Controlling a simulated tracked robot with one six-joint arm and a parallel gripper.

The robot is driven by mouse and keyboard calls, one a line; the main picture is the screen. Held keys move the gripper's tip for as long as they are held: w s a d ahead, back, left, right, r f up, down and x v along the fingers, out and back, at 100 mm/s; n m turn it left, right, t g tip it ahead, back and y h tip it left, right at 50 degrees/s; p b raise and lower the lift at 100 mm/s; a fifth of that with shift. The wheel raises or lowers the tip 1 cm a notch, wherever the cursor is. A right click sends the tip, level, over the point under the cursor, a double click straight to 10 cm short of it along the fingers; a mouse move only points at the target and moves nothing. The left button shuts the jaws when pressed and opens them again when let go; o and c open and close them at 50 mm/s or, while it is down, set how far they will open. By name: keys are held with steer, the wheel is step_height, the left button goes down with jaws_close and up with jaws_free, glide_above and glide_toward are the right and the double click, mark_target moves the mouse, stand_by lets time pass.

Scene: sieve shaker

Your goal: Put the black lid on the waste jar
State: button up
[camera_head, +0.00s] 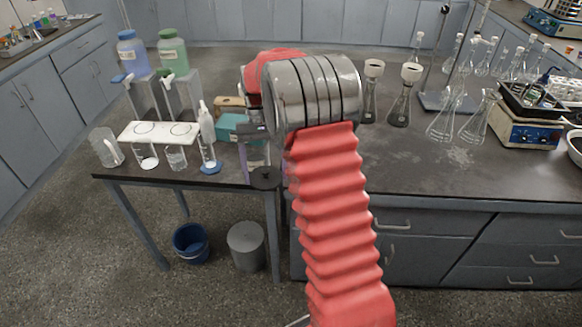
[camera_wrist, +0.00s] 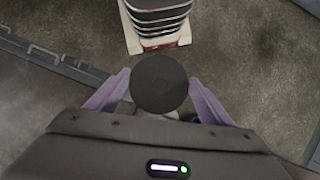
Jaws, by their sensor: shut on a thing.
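The black lid (camera_head: 265,178) is a flat dark disc at the front right corner of the small table in the head view. In the wrist view the lid (camera_wrist: 160,83) sits between my gripper's two purple fingers. My gripper (camera_wrist: 159,88) is shut on the lid's sides. In the head view my gripper (camera_head: 264,168) is partly hidden by my red and silver arm. I cannot pick out the waste jar for sure; a clear glass vessel (camera_head: 258,154) shows behind the lid, partly covered by my gripper.
The small table (camera_head: 225,182) carries a white rack (camera_head: 160,131) with glassware, a white squeeze bottle (camera_head: 206,122) and a teal box (camera_head: 232,127). A blue bucket (camera_head: 190,243) and a grey bin (camera_head: 246,245) stand on the floor. Conical flasks (camera_head: 446,122) stand on the right bench.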

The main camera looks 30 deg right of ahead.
steer(key=w+a+f+n+h, duration=0.1)
steer(key=a+n, duration=0.3)
steer(key=a, duration=0.6)
steer(key=shift+w+a+f+h, duration=0.3)
steer(key=shift+w+f, duration=0.3)
steer(key=shift+f, duration=0.3)
